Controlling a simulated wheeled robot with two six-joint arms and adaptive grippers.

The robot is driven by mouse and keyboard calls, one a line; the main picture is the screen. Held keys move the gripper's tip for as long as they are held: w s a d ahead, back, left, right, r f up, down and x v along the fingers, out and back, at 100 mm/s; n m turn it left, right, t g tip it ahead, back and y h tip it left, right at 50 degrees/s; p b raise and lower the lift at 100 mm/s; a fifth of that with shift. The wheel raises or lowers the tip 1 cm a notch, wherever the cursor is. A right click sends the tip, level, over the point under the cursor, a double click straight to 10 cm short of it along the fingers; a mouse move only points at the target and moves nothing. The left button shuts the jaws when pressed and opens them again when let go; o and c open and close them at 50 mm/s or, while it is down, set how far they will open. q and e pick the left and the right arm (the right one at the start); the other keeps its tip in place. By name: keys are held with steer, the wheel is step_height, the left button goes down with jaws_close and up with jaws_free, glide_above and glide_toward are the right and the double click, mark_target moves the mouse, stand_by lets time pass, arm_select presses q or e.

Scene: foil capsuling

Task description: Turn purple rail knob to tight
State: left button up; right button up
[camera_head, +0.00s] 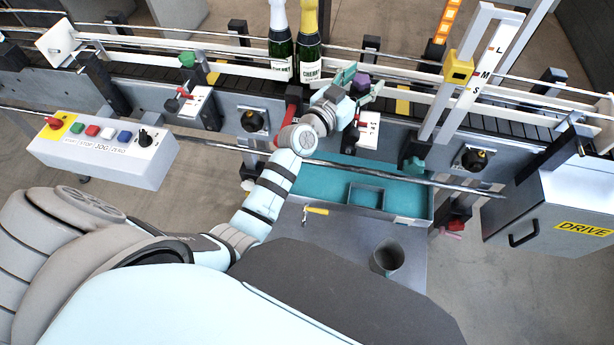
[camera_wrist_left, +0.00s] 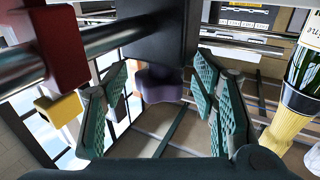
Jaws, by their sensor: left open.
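The purple rail knob (camera_head: 361,80) is on the conveyor's near side, right of the two bottles. In the left wrist view the lobed purple knob (camera_wrist_left: 158,84) is under a black block (camera_wrist_left: 155,35). My left gripper (camera_head: 360,84) is open at the knob, with its green fingers on either side. In the left wrist view the fingers of my left gripper (camera_wrist_left: 162,105) stand apart, with gaps to the knob. The knob's markings are not visible. My right gripper is not in view.
Two champagne bottles (camera_head: 281,45) (camera_head: 308,45) stand on the conveyor left of the gripper. A red lever on a white plate (camera_head: 368,130) is just below it. A yellow block on the post (camera_head: 459,68) is to the right. A green knob (camera_head: 187,60) is farther left.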

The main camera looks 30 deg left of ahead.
arm_select(q)
steer(key=shift+d+r+n+y+p, duration=0.1)
steer(key=shift+r+n+y+p, duration=0.55)
steer(key=shift+p, duration=0.55)
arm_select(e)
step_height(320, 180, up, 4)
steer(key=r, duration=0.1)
arm_select(q)
steer(key=s, duration=0.1)
steer(key=s+f+b, duration=0.1)
steer(key=shift+s+a+m, duration=0.25)
steer(key=shift+s, duration=0.05)
steer(key=s+a+f+b, duration=0.1)
steer(key=s+a+b, duration=0.1)
steer(key=s, duration=1)
steer(key=s+f+g+b, duration=0.1)
steer(key=s+f+g, duration=0.1)
steer(key=f, duration=1)
steer(key=s+a+f+g+y+b, duration=0.1)
steer(key=s+f+g, duration=0.2)
steer(key=f, duration=0.9)
steer(key=shift+a+f+g+b, duration=0.15)
steer(key=shift+a+g+b, duration=0.2)
steer(key=shift+g, duration=0.15)
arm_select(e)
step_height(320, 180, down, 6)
arm_select(q)
steer(key=shift+s, duration=0.1)
